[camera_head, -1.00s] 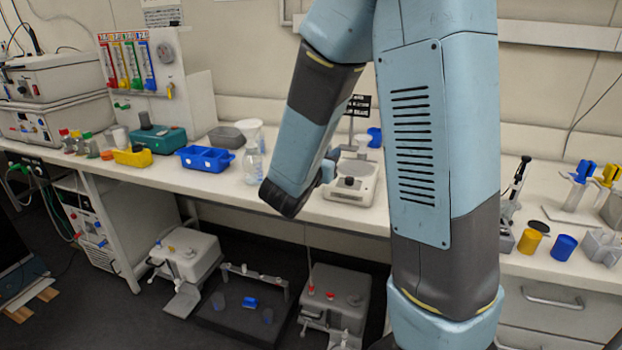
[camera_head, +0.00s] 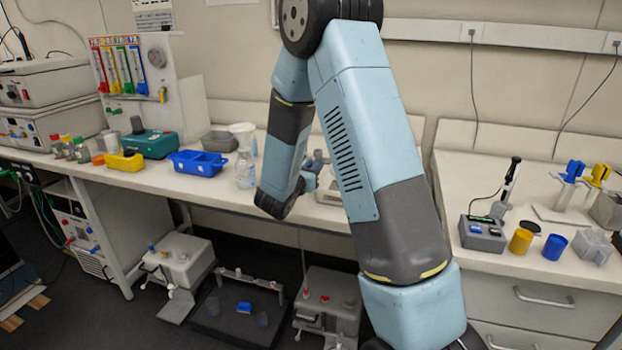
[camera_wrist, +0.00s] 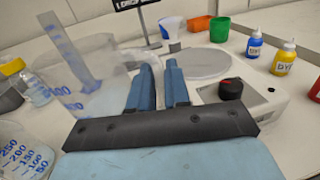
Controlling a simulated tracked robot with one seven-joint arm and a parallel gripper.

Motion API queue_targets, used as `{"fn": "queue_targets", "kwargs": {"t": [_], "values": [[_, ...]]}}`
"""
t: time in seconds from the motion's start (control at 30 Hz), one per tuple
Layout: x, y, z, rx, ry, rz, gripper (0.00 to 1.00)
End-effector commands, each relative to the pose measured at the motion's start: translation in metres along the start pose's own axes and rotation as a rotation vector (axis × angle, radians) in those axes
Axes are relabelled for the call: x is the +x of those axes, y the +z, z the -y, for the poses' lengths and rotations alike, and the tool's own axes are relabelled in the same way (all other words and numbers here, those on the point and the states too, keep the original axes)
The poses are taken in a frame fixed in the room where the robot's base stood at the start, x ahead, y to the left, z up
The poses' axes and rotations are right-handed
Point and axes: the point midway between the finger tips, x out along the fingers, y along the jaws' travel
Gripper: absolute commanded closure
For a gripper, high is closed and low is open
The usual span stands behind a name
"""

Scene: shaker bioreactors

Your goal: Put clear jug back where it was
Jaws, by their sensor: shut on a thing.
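The clear jug (camera_wrist: 88,92) with blue volume marks is on the left in the wrist view, somewhat blurred and tilted, right against my gripper's fingers. My gripper (camera_wrist: 160,82) is shut on it; the exact grip spot is hard to make out. A clear strip with blue marks rises from the jug's upper left. In the head view my gripper (camera_head: 315,168) hangs over the bench near the stirrer, and my arm hides most of it; I cannot make out the jug there.
Another marked clear vessel (camera_wrist: 18,152) is at lower left. In the head view a clear bottle (camera_head: 246,170) and blue tray (camera_head: 197,163) stand left of my gripper.

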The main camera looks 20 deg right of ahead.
Motion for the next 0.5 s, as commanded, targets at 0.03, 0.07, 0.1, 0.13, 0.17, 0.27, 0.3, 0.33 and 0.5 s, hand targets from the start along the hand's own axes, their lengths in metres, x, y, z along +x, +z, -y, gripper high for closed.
{"fn": "queue_targets", "kwargs": {"t": [0.03, 0.07, 0.1, 0.13, 0.17, 0.27, 0.3, 0.33, 0.5], "values": [[0.001, -0.001, -0.001, 0.001, 0.0, 0.001, 1.0], [0.001, -0.002, -0.001, 0.0, 0.0, 0.001, 1.0], [0.002, -0.003, -0.002, 0.0, 0.0, 0.001, 1.0], [0.003, -0.005, -0.003, 0.0, 0.0, 0.0, 1.0], [0.004, -0.007, -0.004, 0.0, 0.0, 0.0, 1.0], [0.005, -0.019, -0.004, -0.002, -0.001, -0.002, 1.0], [0.005, -0.024, -0.003, -0.002, -0.001, -0.001, 1.0], [0.005, -0.028, -0.003, -0.002, -0.001, -0.001, 1.0], [0.004, -0.037, -0.003, 0.001, -0.001, 0.0, 1.0]]}}
